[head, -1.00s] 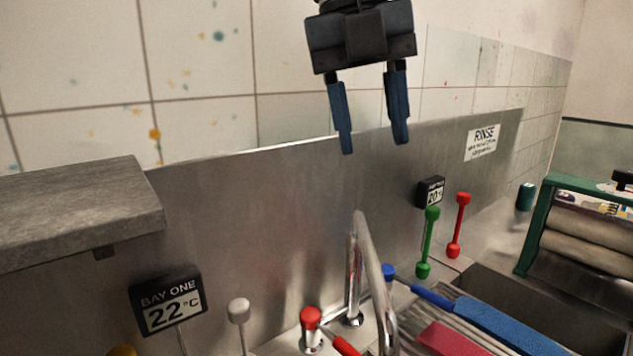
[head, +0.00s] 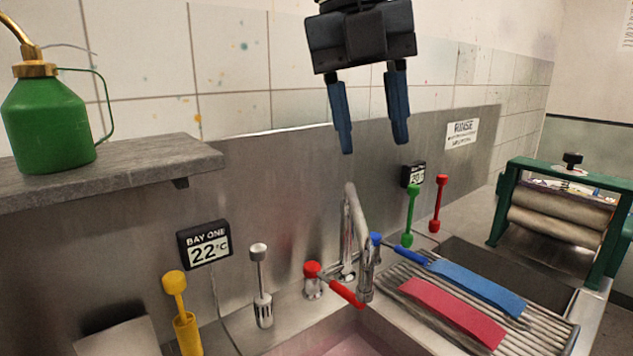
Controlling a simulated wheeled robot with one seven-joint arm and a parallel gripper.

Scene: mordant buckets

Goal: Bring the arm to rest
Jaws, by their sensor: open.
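My gripper (head: 370,150) hangs at the top middle of the head view, its two blue fingers pointing down. The fingers are apart with nothing between them. It appears in front of the tiled wall and steel splashback, above the faucet (head: 352,225), and touches nothing that I can see. The rest of my arm is outside the picture.
A grey shelf (head: 150,160) with a green can (head: 50,120) is at left. A ribbed rack (head: 555,337) bears red and blue strips. A roller press (head: 560,210) stands right.

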